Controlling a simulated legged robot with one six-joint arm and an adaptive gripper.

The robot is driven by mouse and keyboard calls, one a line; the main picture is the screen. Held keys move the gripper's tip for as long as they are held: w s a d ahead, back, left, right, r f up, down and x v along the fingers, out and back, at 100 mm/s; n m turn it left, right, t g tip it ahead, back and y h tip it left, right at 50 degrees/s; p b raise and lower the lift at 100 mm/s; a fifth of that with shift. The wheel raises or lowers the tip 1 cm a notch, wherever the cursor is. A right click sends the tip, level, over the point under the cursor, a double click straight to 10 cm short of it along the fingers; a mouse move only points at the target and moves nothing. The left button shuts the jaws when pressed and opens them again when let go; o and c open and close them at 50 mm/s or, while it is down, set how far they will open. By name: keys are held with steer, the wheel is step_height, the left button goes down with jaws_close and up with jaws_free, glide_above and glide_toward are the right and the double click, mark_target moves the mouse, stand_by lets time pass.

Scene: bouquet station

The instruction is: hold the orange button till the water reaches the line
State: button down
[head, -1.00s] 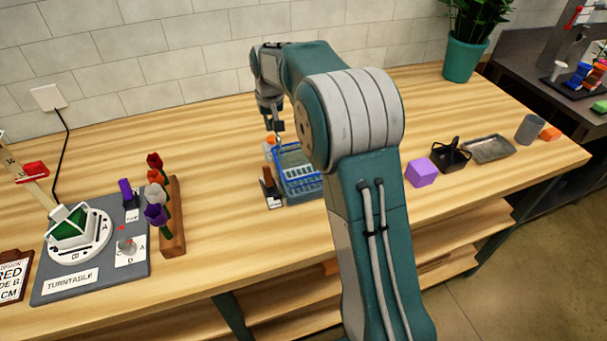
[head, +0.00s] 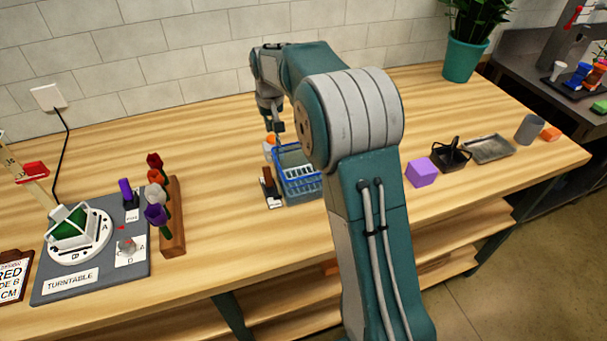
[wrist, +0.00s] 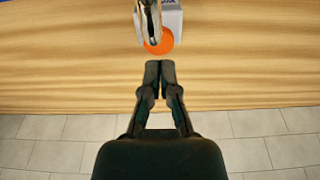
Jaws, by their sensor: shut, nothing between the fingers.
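The orange button (wrist: 160,42) shows in the wrist view on top of a pale box (wrist: 173,20), partly covered by a shiny metal spout (wrist: 150,18). In the head view the orange button (head: 270,139) is small, behind the blue basket. My gripper (wrist: 160,64) is shut and empty, its fingertips just short of the button in the picture; I cannot tell whether they touch it. In the head view my gripper (head: 277,128) hangs over the button area. The water and its line cannot be made out.
A blue basket (head: 298,184) stands in front of the button, with a small dark stand (head: 270,187) at its left. A turntable board (head: 120,268) and a flower rack (head: 175,240) are further left.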

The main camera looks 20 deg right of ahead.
mark_target(272, 138)
steer(key=shift+f, duration=1.7)
stand_by(6.3)
